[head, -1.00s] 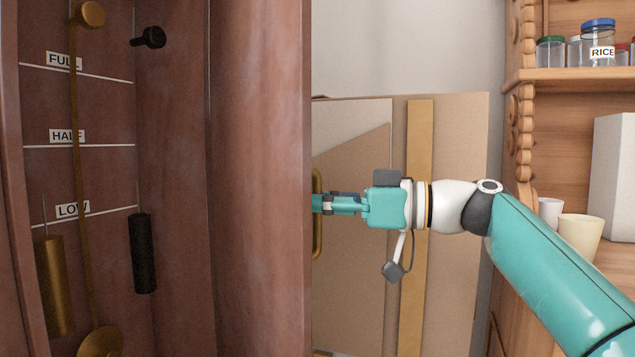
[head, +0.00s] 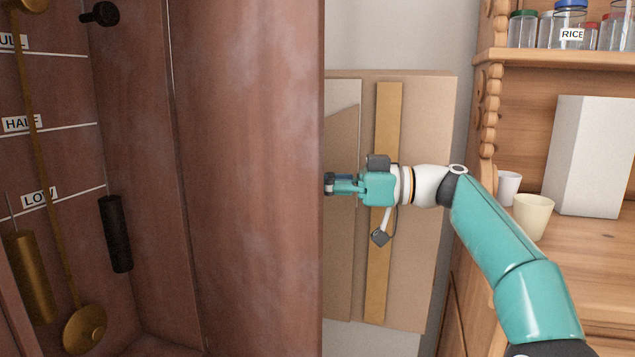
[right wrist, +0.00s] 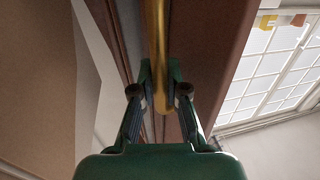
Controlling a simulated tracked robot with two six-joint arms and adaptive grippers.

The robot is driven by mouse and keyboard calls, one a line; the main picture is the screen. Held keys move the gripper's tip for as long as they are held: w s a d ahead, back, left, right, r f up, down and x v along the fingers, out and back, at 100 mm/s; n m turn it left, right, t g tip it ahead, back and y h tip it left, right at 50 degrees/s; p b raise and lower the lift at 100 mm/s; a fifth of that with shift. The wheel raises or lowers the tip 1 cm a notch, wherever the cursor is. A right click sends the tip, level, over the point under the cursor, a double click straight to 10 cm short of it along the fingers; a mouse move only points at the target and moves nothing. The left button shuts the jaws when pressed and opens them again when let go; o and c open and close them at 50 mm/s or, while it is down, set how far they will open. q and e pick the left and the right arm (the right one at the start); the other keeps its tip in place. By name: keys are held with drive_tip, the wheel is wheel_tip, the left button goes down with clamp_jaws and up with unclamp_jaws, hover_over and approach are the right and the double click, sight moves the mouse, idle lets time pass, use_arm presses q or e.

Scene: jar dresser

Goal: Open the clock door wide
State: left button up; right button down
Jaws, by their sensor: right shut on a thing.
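The tall clock's reddish-brown case (head: 60,165) stands open at the left of the head view. Its door (head: 250,180) stands swung out to the right, its inner face towards me. My right gripper (head: 328,184) is at the door's free edge, its tips partly hidden there. In the right wrist view, my right gripper (right wrist: 160,95) is shut on the vertical brass door handle (right wrist: 157,35). The handle is hidden behind the door in the head view. My left gripper is not in view.
Inside the case hang a brass pendulum (head: 84,329), a brass weight (head: 30,275) and a dark weight (head: 116,235). Flat boards (head: 425,200) lean on the wall behind my right arm. A wooden dresser (head: 590,265) with cups (head: 532,214) and jars stands at right.

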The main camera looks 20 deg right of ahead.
drive_tip(key=shift+f, duration=0.2)
drive_tip(key=c, duration=1.2)
unclamp_jaws()
drive_tip(key=shift+d, duration=0.15)
drive_tip(key=shift+r, duration=0.1)
drive_tip(key=v, duration=1.2)
